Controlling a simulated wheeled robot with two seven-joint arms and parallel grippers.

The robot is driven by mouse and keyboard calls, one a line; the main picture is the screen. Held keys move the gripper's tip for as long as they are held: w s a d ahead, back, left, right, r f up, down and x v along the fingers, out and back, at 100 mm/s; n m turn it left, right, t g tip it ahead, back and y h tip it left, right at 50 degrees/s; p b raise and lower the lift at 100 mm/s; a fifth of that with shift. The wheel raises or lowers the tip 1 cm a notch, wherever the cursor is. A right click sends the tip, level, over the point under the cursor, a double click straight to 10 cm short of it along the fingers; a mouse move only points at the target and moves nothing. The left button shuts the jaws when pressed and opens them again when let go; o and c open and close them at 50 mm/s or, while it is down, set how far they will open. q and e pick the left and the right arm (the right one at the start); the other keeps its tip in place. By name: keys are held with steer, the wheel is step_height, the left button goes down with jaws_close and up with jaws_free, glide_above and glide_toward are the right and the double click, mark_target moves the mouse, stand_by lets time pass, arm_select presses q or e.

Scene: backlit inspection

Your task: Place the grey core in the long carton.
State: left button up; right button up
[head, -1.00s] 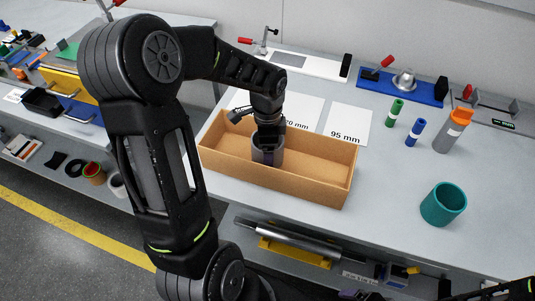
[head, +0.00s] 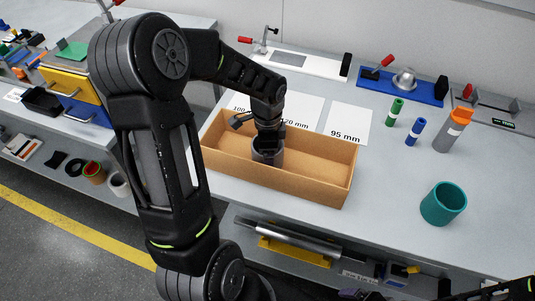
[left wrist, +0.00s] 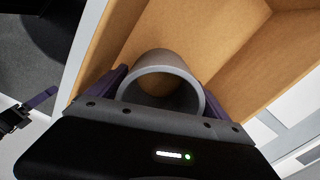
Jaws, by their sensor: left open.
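The grey core (head: 270,157), a hollow cylinder, stands upright inside the long carton (head: 318,181), toward its left part. In the left wrist view, the core (left wrist: 168,103) shows its round open end, and the brown carton wall (left wrist: 238,28) lies behind it. My left gripper (head: 267,148) is over the core inside the carton. It is open, with its purple fingers on either side of the core's upper part. The core's base is hidden by the carton's front wall. My right gripper (head: 352,294) shows only partly at the bottom edge; its jaws are unclear.
A teal cylinder (head: 443,203) stands on the bench right of the carton. Green (head: 395,112), blue (head: 415,131) and orange-topped grey (head: 453,130) cylinders stand farther back. A white 95 mm sheet (head: 348,122) lies behind the carton. The carton's right part is empty.

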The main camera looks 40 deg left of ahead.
arm_select(q)
steer(key=shift+w+r, duration=0.1)
steer(key=shift+r, duration=0.3)
step_height(320, 180, up, 11)
steer(key=shift+r, duration=0.2)
